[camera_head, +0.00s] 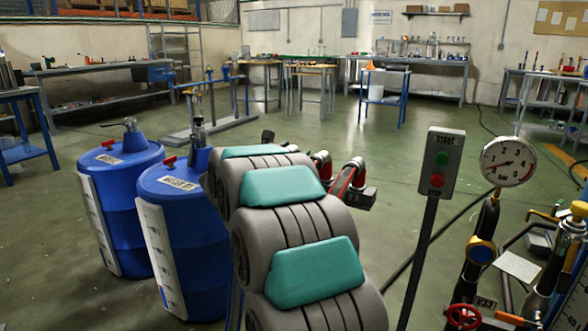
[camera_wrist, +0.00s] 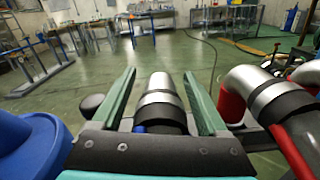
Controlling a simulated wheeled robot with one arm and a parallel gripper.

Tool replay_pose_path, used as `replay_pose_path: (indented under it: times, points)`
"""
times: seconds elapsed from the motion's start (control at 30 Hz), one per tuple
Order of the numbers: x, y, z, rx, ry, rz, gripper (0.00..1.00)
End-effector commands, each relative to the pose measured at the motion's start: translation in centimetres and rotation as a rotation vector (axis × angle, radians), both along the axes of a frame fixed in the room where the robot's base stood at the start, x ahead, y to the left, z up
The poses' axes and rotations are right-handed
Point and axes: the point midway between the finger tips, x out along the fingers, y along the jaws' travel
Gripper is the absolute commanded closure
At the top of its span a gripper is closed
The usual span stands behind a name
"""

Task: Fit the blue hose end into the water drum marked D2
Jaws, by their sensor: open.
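My gripper (camera_wrist: 159,75) is open in the wrist view, its two teal fingers apart. Between them, in the picture, lies a silver and black hose end (camera_wrist: 158,98) with a bit of blue at its lower left. It looks like the blue hose end; contact with the fingers cannot be seen. In the head view two blue drums stand at left: a rear one (camera_head: 126,195) and a nearer one (camera_head: 195,230). Each has a top label too small to read, so I cannot tell which is D2. A blue drum top (camera_wrist: 28,145) shows at the wrist view's left.
Red hose ends with silver couplings (camera_wrist: 255,88) lie close right of my gripper. A start/stop box (camera_head: 441,160) on a post and a pressure gauge (camera_head: 507,161) stand at right. Workbenches line the walls. The floor beyond is mostly clear. My arm hides the head view's middle.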

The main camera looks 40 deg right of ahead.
Motion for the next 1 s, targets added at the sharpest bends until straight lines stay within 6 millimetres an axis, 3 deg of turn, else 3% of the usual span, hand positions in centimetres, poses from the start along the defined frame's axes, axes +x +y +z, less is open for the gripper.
replay_pose_path:
  times: [0.07, 0.7, 1.0]
  points:
    - [0.0, 0.01, 0.0, 0.0, 0.0, 0.0, 0.27]
    - [-0.03, 0.03, 0.01, 0.0, 0.0, 0.0, 0.99]
    - [-0.03, 0.03, 0.01, 0.0, 0.0, 0.0, 1.0]
